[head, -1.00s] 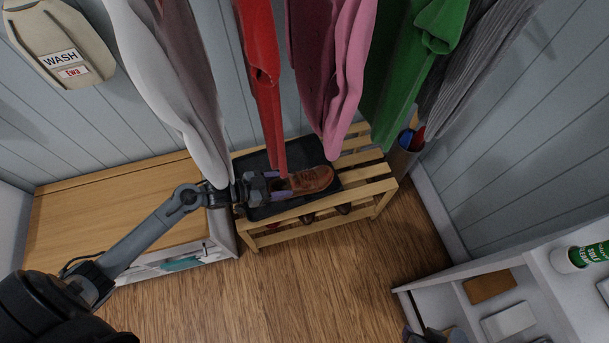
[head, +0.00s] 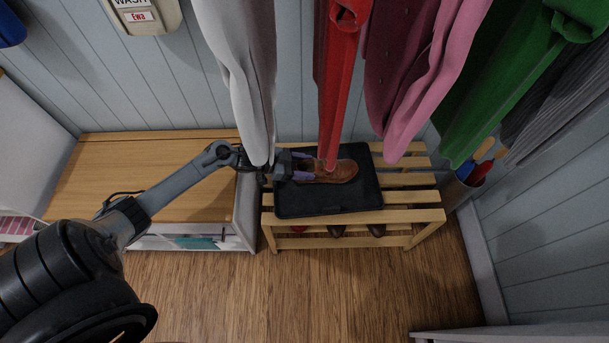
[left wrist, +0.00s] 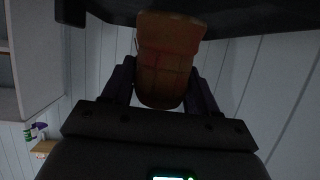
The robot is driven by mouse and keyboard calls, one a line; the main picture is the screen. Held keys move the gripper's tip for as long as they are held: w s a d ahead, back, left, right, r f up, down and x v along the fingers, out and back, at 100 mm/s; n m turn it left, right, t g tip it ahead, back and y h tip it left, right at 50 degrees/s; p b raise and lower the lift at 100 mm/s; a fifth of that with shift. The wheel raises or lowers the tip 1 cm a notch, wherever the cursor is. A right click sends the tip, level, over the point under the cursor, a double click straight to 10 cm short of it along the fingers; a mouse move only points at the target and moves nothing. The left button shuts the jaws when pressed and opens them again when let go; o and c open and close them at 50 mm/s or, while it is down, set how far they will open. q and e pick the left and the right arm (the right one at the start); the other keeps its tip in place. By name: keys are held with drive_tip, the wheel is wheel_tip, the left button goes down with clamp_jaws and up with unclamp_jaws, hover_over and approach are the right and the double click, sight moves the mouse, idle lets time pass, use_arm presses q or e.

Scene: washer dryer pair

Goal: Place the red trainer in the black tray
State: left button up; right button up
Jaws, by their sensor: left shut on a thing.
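My left gripper (head: 305,166) is shut on the heel end of a brown shoe (head: 340,171). The shoe is over the black tray (head: 328,200), toe pointing right; whether it touches the tray is not clear. The tray lies on the top of a slatted wooden rack. In the left wrist view the shoe's sole (left wrist: 167,60) shows between the two fingers. A small red thing (head: 299,229), perhaps the red trainer, is mostly hidden on the rack's lower level. My right gripper is not in view.
Hanging clothes, including a red one (head: 336,75) and a white one (head: 247,75), reach down close to the gripper and tray. Dark brown shoe tips (head: 377,230) show under the rack's top (head: 410,214). A wooden-topped bench (head: 150,170) stands left. The floor in front is clear.

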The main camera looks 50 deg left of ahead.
use_arm(q)
drive_tip(key=shift+d+f+b, duration=0.1)
drive_tip(key=shift+f+b, duration=1.5)
drive_tip(key=shift+f, duration=0.4)
drive_tip(key=shift+r, duration=0.1)
drive_tip(key=o, duration=1.1)
drive_tip(key=shift+f, duration=0.2)
